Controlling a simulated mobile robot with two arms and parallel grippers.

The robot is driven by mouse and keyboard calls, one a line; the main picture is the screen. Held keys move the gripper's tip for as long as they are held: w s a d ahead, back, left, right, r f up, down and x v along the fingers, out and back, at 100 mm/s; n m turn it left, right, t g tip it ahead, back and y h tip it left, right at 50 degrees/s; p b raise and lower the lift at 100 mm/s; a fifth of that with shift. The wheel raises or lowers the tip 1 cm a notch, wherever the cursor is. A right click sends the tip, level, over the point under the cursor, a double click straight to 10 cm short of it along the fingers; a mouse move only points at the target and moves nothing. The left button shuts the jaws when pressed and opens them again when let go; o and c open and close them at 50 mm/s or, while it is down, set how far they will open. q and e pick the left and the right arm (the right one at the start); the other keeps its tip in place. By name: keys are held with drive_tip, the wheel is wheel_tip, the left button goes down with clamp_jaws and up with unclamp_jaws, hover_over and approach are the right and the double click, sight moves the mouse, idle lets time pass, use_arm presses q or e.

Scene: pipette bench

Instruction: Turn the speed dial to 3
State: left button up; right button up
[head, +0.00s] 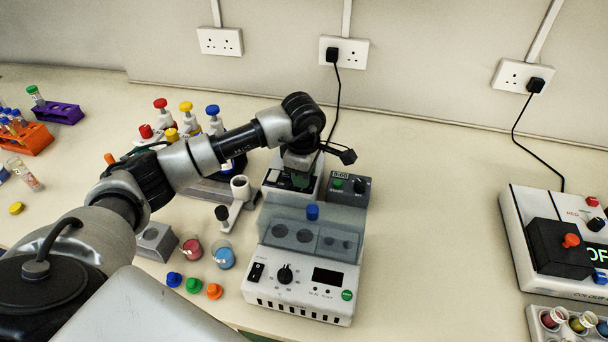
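My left arm reaches in from the left, and its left gripper (300,178) points down over the back device (280,192). Its fingers are small and dark here, and I cannot tell whether they are open or shut. A black dial (286,275) with a pointer mark sits on the front panel of the white block device (258,290), beside a black rocker switch (257,272) and a dark display (328,277). Another black knob (361,185) sits on the timer box (348,198). No speed label is readable. The gripper is well behind the front dial, apart from it. My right gripper is out of view.
A clear lid with a blue knob (312,211) stands on the block device. Bottles (187,118) stand behind my arm. Bench to the right is clear up to a white instrument (535,280).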

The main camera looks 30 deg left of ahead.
use_arm(q)
drive_tip(key=shift+r, duration=0.1)
idle(0.3)
drive_tip(key=o, duration=0.9)
drive_tip(key=r, duration=0.3)
drive_tip(key=r+b, duration=0.1)
drive_tip(key=r, duration=0.3)
drive_tip(key=r+b, duration=0.1)
drive_tip(key=r, duration=0.2)
drive_tip(key=shift+s+r, duration=0.3)
drive_tip(key=shift+r, duration=0.05)
